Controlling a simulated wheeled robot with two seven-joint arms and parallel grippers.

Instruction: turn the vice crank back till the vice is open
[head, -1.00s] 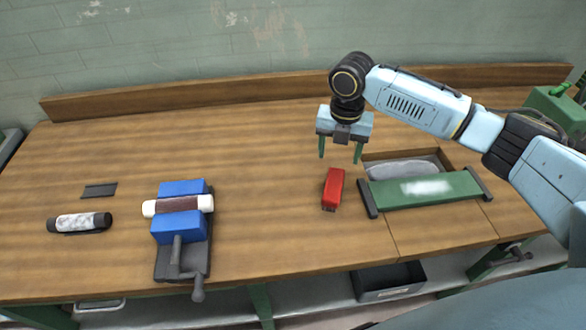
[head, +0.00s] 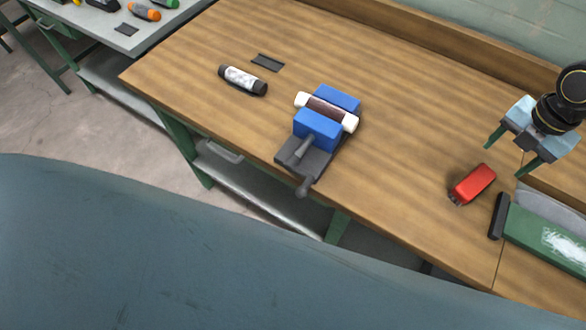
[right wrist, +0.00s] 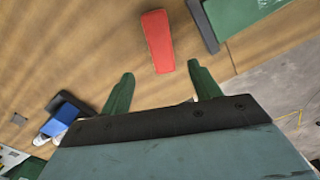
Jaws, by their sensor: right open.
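The vice (head: 318,130) has blue jaws on a dark grey base near the front edge of the workbench. A brown cylinder with white ends (head: 326,111) lies between the jaws. The grey crank (head: 304,184) is at the vice's front end, by the bench's edge. In the right wrist view the vice (right wrist: 69,115) shows at the lower left, partly hidden by my gripper. My right gripper (head: 507,155) is open and empty above the bench, well to the right of the vice. Its two green fingers (right wrist: 157,88) also show in the right wrist view. My left gripper is not in view.
A red block-like object (head: 473,184) lies on the bench below my right gripper. A green-topped piece with dark ends (head: 540,232) is at the right. A black-and-white cylinder (head: 243,80) and a dark strip (head: 268,62) lie left of the vice. Another table (head: 110,30) stands far left.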

